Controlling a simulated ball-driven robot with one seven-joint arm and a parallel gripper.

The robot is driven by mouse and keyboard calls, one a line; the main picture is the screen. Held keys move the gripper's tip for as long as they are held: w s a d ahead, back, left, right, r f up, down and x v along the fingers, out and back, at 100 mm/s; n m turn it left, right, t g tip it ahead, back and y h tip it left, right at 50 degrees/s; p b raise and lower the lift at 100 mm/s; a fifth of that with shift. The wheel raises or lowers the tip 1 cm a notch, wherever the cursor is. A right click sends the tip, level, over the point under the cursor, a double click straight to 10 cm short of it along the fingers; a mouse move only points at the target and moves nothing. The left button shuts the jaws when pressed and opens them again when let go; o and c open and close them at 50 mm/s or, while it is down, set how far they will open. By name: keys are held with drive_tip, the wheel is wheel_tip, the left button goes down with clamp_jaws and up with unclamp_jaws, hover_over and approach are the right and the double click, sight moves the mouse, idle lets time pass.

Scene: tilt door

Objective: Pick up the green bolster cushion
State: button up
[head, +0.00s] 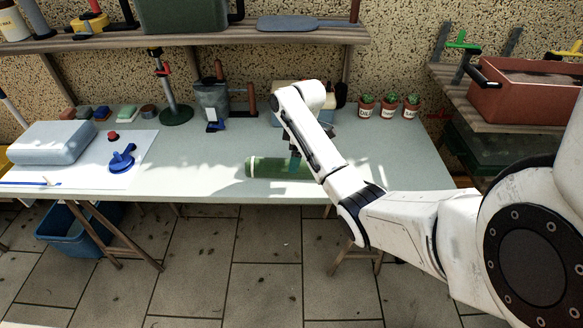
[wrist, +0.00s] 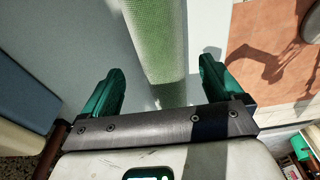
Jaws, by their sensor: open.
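The green bolster cushion (head: 265,167) lies on the pale worktable near its front edge in the head view, its length running left to right. My arm hides its right part there. In the wrist view the cushion (wrist: 160,45) runs from the top edge down between the two green fingers of my gripper (wrist: 160,90). The fingers stand apart, one on each side of it, with gaps showing. My gripper is open and holds nothing. Whether the fingertips reach down to the cushion's height I cannot tell.
The worktable (head: 215,182) also bears a grey-blue block (head: 52,143), a blue clamp-like item (head: 122,158), a dark green stand (head: 176,114) and small potted plants (head: 389,105). A shelf (head: 250,36) hangs above. The tabletop left of the cushion is clear.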

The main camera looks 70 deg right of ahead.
drive_tip(key=f, duration=0.5)
drive_tip(key=shift+w+a+p, duration=0.25)
drive_tip(key=shift+p, duration=0.1)
drive_tip(key=c, duration=1.3)
